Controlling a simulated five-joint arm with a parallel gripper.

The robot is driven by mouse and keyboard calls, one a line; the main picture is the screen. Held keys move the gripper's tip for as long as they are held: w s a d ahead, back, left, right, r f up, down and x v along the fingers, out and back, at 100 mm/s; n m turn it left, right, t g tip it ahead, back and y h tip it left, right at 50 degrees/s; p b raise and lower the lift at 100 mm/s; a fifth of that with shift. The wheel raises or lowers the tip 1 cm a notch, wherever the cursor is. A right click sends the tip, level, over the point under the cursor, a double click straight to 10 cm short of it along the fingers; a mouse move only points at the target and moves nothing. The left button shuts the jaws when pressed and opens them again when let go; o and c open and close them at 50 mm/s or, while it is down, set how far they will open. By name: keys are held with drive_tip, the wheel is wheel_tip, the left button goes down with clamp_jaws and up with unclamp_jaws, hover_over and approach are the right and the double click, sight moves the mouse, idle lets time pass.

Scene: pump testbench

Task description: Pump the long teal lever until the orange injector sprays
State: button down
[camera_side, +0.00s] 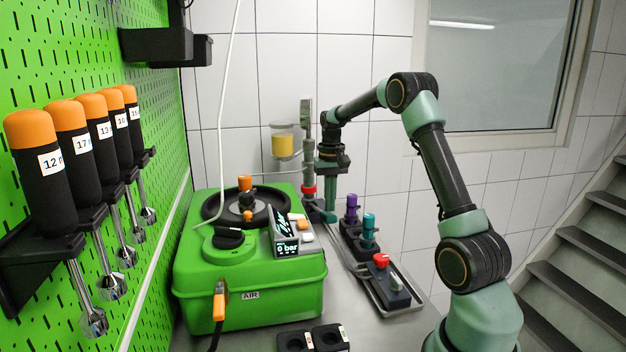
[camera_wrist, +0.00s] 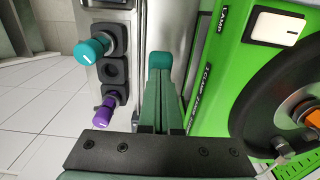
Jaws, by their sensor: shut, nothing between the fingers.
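The orange injector (camera_side: 245,183) stands upright over a black ring on the green unit; part of it shows at the right edge of the wrist view (camera_wrist: 312,116). No spray is visible. A teal lever end (camera_wrist: 160,60) shows just beyond my fingertips in the wrist view; the rest of the lever is hidden or hard to make out. My gripper (camera_wrist: 165,85) is shut and empty, pointing down beside the pump column with a red collar (camera_side: 308,190). I cannot tell whether the fingers touch the lever. The small display (camera_side: 287,247) reads 0 bar.
The green AIR unit (camera_side: 250,295) lies left of my gripper. A metal tray (camera_side: 405,306) with purple (camera_side: 352,203), teal (camera_side: 369,222) and red-topped (camera_side: 381,260) parts lies to the right. A white hose (camera_side: 222,110) hangs above.

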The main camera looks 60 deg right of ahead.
drive_tip(key=shift+f, duration=3.75)
drive_tip(key=shift+r, duration=3.2)
drive_tip(key=shift+f, duration=3.25)
drive_tip(key=shift+r, duration=3.3)
drive_tip(key=shift+f, duration=0.1)
